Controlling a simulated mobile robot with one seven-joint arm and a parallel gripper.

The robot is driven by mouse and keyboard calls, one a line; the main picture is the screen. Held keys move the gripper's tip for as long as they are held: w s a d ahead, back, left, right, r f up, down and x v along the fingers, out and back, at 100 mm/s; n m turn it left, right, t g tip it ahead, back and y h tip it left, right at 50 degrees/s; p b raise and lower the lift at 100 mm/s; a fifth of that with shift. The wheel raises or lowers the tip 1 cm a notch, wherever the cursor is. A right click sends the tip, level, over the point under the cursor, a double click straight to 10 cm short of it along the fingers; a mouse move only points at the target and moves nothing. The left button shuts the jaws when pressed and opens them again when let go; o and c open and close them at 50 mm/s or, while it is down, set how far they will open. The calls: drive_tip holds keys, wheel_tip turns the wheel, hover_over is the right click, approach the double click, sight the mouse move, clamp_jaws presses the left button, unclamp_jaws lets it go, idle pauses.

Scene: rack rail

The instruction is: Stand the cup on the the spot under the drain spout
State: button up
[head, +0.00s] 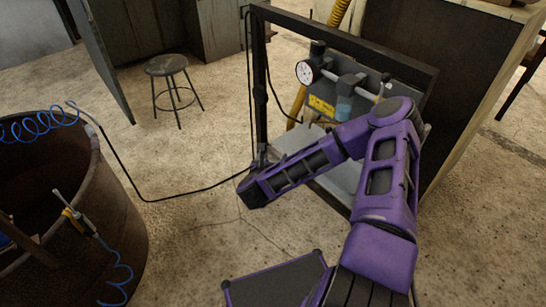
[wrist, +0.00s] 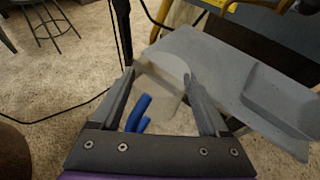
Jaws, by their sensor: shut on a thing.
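My gripper (wrist: 159,78) is shut on a pale, see-through cup (wrist: 163,78), which sits between the fingertips in the wrist view. Blue curved pieces (wrist: 140,112) show just below it between the fingers; I cannot tell whether they belong to the cup. The gripper is at the left edge of the grey shelf (wrist: 215,65). In the head view my gripper is small and partly hidden behind my wrist, and the cup cannot be made out. A clear bluish filter bowl (head: 344,108) hangs above the shelf. The drain spout and the spot under it are not clearly seen.
A dark rack frame (head: 258,85) surrounds the shelf, with a round gauge (head: 307,72) and a yellow label (head: 321,106). A black cable (head: 165,199) crosses the floor. A rusty drum (head: 115,215) stands left. A stool (head: 167,66) stands behind on open floor.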

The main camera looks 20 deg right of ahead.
drive_tip(key=shift+w+d+f+b, duration=0.25)
drive_tip(key=shift+w+d, duration=0.65)
drive_tip(key=shift+d, duration=1.65)
drive_tip(key=shift+w+d+f+b, duration=0.1)
drive_tip(key=shift+w+d+f, duration=0.2)
drive_tip(key=shift+w+d, duration=1.5)
drive_tip(key=shift+w+d+f+b, duration=0.1)
drive_tip(key=shift+d+f+b, duration=0.15)
drive_tip(key=shift+d, duration=3.1)
drive_tip(key=shift+f, duration=0.6)
drive_tip(key=o, duration=1.2)
drive_tip(key=shift+o, duration=0.2)
drive_tip(key=p+v, duration=0.2)
drive_tip(key=v, duration=1.5)
drive_tip(key=shift+a+r, duration=0.15)
drive_tip(key=shift+a, duration=0.05)
